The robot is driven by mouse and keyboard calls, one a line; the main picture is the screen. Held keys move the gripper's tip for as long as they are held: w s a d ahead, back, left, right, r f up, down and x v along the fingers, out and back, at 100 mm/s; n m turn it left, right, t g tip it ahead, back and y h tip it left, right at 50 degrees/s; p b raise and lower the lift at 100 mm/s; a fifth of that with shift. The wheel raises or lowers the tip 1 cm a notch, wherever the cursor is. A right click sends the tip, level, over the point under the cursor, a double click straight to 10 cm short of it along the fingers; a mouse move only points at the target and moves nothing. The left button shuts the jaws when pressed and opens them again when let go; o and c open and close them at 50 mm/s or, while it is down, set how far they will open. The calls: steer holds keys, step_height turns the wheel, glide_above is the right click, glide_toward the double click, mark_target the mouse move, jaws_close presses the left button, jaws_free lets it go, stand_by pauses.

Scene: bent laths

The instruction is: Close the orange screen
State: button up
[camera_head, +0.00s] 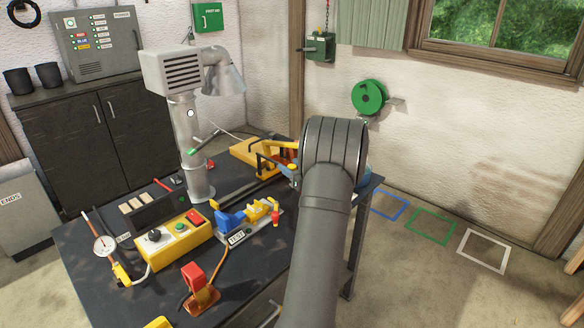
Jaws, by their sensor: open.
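An orange part (284,156) shows on a yellow machine (250,151) at the back of the dark bench, just left of my arm. It may be the orange screen, but it is small and partly covered by a yellow bar and dark handles. I cannot tell how far open it stands. My arm rises from the bottom of the picture and its thick dark joint stands in front of the bench's back right. My gripper does not show; the arm hides whatever is behind it.
The dark bench (110,300) holds a yellow control box (172,243), a blue and yellow clamp fixture (236,219), a red and orange stand (202,292) and a round gauge (104,245). A grey extractor column (190,130) stands at the back.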

steer(key=shift+c, duration=0.2)
jaws_close()
steer(key=s+a, duration=1.5)
steer(key=shift+s+a, duration=0.1)
steer(key=shift+a, duration=0.05)
steer(key=shift+o, duration=0.2)
jaws_free()
steer(key=v, duration=1.7)
steer(key=shift+s, duration=0.15)
